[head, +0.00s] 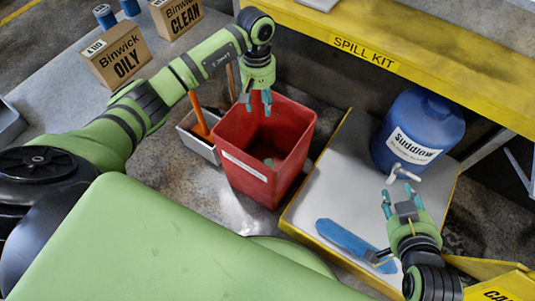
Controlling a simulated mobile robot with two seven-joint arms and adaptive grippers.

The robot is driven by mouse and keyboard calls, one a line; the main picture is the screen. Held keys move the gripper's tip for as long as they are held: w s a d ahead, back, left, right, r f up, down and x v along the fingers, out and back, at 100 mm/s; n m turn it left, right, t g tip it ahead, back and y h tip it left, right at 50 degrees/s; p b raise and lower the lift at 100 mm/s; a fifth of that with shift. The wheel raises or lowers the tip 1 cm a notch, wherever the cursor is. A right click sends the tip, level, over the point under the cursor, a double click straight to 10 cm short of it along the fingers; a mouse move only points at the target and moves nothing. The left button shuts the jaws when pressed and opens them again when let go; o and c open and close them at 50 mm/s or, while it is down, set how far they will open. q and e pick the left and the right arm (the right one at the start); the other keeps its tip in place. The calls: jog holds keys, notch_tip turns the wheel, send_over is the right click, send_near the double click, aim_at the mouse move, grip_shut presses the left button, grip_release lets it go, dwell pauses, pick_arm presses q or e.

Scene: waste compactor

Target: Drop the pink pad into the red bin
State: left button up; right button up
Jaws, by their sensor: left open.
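The red bin (235,150) stands upright on the floor near the middle of the head view, with a white label on its front. A small pale object (268,161) shows inside it; its kind and colour are hard to tell. I cannot make out a pink pad anywhere. My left gripper (257,103) points down over the bin's back left rim, open, with nothing visible between its fingers. My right gripper (399,195) is at the lower right, fingers apart and empty, just below the white tap of the blue drum.
The blue drum (420,115) stands on a pale, yellow-edged tray (320,185) right of the bin. A flat blue item (347,241) lies there. A grey box with an orange handle (200,142) stands left of the bin. A yellow spill-kit shelf (420,70) crosses the back.

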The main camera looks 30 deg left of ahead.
pick_arm(q)
notch_tip(320, 180, up, 12)
jog(key=w, duration=0.1)
jog(key=shift+a+f, duration=0.2)
jog(key=shift+a, duration=0.25)
jog(key=shift+d, duration=0.1)
